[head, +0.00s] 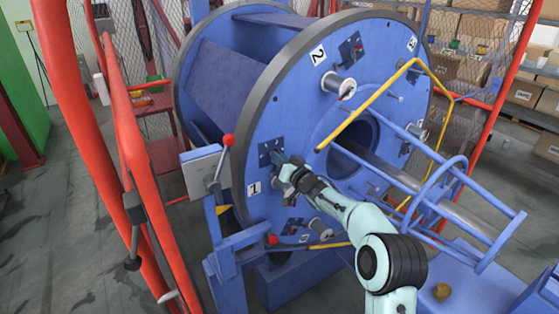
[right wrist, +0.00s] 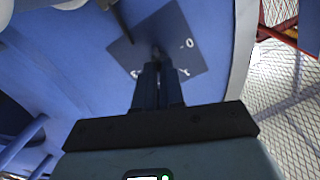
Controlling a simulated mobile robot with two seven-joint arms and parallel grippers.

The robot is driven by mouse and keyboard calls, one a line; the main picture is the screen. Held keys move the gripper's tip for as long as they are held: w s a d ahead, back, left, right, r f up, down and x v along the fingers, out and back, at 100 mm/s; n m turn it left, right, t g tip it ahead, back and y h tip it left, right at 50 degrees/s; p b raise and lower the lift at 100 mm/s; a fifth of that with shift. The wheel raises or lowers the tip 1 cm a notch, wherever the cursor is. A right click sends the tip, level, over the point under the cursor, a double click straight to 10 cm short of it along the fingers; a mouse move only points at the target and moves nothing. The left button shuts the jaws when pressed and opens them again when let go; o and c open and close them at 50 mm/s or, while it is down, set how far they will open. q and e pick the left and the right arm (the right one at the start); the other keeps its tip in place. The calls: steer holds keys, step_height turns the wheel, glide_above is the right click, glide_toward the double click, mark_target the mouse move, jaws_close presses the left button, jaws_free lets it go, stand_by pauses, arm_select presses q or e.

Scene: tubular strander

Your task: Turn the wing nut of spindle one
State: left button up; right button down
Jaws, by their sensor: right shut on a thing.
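The big blue disc (head: 300,120) of the strander carries numbered spindle stations. The white label 1 (head: 253,189) marks spindle one at its lower left. My right gripper (head: 277,159) reaches the dark plate (head: 265,150) above that label. In the right wrist view my right gripper (right wrist: 158,72) points straight at the plate (right wrist: 178,38), its two fingers close together. It is shut on the wing nut of spindle one, which the fingers mostly hide; a small dark bit (right wrist: 156,51) shows at their tips. My left gripper is not in view.
A lever with a red knob (head: 228,140) stands left of my right gripper. Red guard rails (head: 125,130) run along the left.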

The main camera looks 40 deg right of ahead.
arm_select(q)
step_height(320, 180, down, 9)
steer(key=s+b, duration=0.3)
steer(key=b, duration=0.5)
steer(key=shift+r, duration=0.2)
arm_select(e)
steer(key=shift+a+f+n, duration=0.1)
steer(key=shift+n, duration=5.4)
steer(key=shift+a+f+n, duration=0.1)
steer(key=shift+n, duration=5.4)
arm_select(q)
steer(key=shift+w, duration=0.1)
arm_select(e)
steer(key=shift+n, duration=0.3)
steer(key=c, duration=1.2)
jaws_free()
steer(key=shift+c, duration=0.2)
